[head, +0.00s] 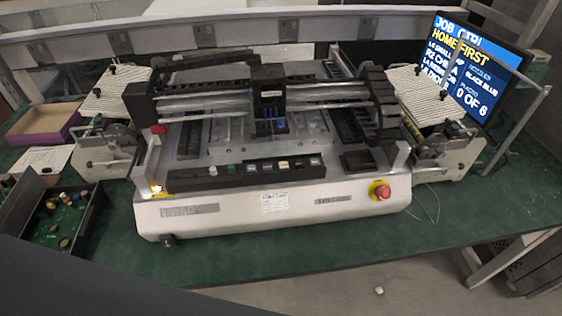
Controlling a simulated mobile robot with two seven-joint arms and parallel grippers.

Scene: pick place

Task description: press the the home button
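A pick-and-place machine (230,221) with a pale base stands on the green table. A small light (156,187) glows at the front left corner. A red mushroom button on a yellow collar (380,190) sits at the front right. No label marks a home button that I can read. Neither of my grippers is in view.
A screen (470,65) at the back right reads "HOME FIRST" and "0 OF 6". Feeders with pale tops (425,92) flank the machine. A dark tray (92,228) of small parts lies at left, near a purple box (45,125). The green table front (300,250) is clear.

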